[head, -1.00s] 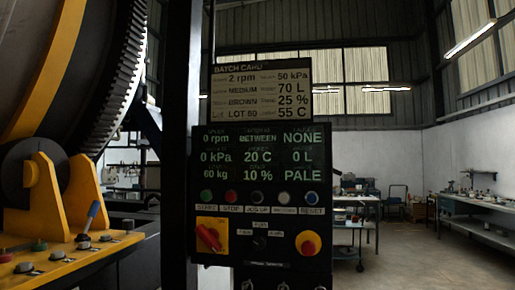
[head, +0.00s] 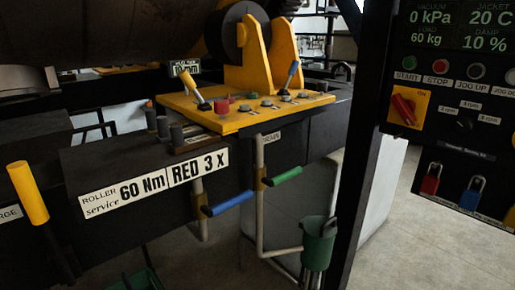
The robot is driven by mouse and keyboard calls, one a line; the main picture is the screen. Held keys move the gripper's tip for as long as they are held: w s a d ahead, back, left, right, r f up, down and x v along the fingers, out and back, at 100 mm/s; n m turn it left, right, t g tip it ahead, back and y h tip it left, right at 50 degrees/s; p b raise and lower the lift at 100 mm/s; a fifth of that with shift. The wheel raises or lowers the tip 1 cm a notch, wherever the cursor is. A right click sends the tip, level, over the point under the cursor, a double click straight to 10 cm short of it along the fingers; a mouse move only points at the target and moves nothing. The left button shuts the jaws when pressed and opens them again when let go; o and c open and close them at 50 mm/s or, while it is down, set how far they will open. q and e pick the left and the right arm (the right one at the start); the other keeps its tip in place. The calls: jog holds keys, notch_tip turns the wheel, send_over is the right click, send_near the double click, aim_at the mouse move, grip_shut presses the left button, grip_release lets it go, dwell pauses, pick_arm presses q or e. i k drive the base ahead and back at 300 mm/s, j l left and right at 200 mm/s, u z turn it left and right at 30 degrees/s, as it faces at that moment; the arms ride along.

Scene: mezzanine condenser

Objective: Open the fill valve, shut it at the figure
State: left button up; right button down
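Two lever valves sit on thin upright pipes below the dark beam, one with a blue handle (head: 230,203) and one with a green handle (head: 284,176). A small label (head: 271,136) above the green one is too small to read surely, so I cannot tell which is the fill valve. The control panel (head: 455,115) is cut off at the right. Its display (head: 460,27) reads vacuum 0 kPa, jacket 20 C, load 60 kg, damp 10 %; the litre figure is out of view. Neither gripper is in view.
A green cup (head: 319,242) stands by the bent pipe's end. A yellow bench (head: 240,118) carries levers and knobs. A dark post (head: 352,150) stands between pipes and panel. Padlocks (head: 431,178) hang low on the panel. A yellow handle (head: 28,192) rises at left. Floor is clear at right.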

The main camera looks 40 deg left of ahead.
aim_at(210, 211)
jog(key=u, duration=1.45)
